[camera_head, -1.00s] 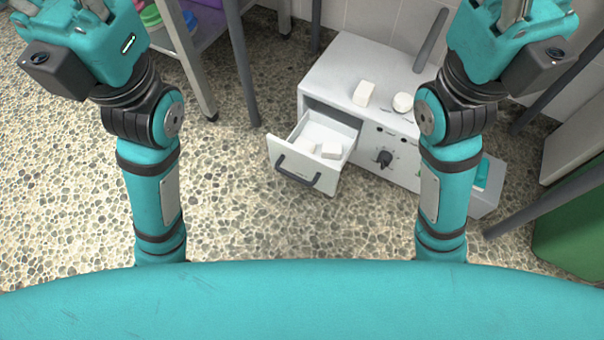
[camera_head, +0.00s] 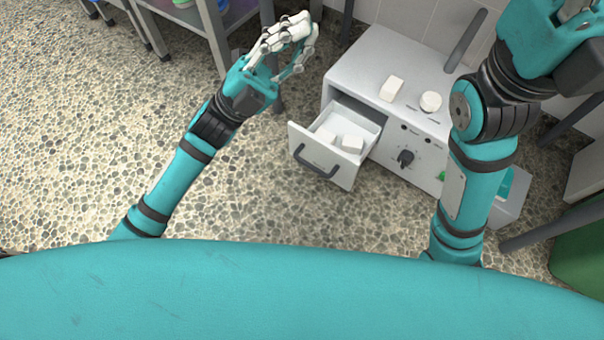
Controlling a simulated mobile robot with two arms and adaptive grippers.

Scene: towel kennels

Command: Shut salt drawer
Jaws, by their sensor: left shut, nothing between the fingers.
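The salt drawer (camera_head: 318,164) sticks out of the left part of a light grey cabinet (camera_head: 372,50). It has a dark bar handle (camera_head: 315,160) on its front, and white blocks (camera_head: 352,143) lie inside it. My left gripper (camera_head: 298,30) is above and to the left of the cabinet in the picture, shut and empty, apart from the drawer. My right arm (camera_head: 475,170) stands in front of the cabinet's right part. The fingers of my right gripper (camera_head: 578,8) are mostly cut off by the top edge, so its state does not show.
A white block (camera_head: 392,88) and a round white piece (camera_head: 431,102) sit on the cabinet top. A dark knob (camera_head: 405,157) is on its front. A metal-legged shelf (camera_head: 215,40) stands at the upper left. Pebbled floor (camera_head: 80,150) left of the drawer is clear.

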